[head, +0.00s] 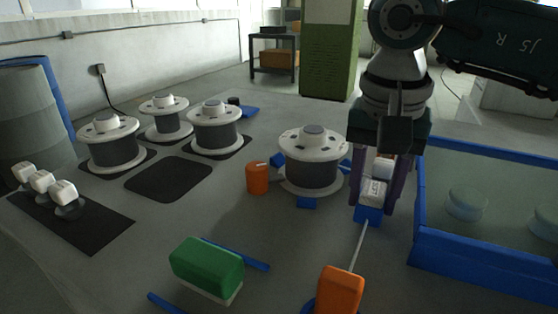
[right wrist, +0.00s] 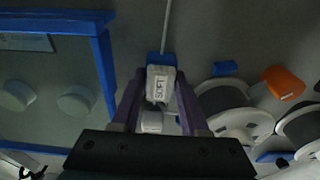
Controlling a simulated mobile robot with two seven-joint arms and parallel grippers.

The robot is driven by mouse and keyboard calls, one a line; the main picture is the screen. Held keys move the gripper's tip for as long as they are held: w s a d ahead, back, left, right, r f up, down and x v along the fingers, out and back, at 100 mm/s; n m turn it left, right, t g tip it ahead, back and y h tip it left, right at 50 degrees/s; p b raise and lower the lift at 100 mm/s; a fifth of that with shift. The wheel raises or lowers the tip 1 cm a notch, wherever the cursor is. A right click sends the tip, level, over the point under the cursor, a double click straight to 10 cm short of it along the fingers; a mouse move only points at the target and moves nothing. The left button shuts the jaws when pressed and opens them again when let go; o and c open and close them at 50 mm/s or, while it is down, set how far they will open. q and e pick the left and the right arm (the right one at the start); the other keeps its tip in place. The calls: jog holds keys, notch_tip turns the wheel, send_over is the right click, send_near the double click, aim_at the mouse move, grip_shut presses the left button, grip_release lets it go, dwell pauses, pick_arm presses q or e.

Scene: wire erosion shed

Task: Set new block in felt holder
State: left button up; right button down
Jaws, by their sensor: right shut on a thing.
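My right gripper (head: 374,205) points down with its two purple fingers on either side of a white block (head: 375,192) and is shut on it. The block's lettered face reads "SOFT" in the right wrist view (right wrist: 161,83), where the right gripper (right wrist: 160,95) also shows. A blue piece, apparently the felt holder (head: 368,215), shows directly below the block; it also shows in the right wrist view (right wrist: 154,60). I cannot tell whether the block is seated in it. A second white part (head: 383,166) shows between the fingers, above the lettered face. My left gripper is not in view.
A thin rod (head: 359,246) runs from the blue piece toward an orange block (head: 341,290). A white-flanged spool (head: 310,165) and orange cylinder (head: 257,179) stand left; a blue-framed tank (head: 480,262) stands close on the right. Several white blocks (head: 64,192) sit on a dark mat (head: 85,232).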

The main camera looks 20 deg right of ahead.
jog(key=shift+f, duration=0.2)
jog(key=shift+f, duration=0.15)
jog(key=shift+c, duration=2.1)
grip_release()
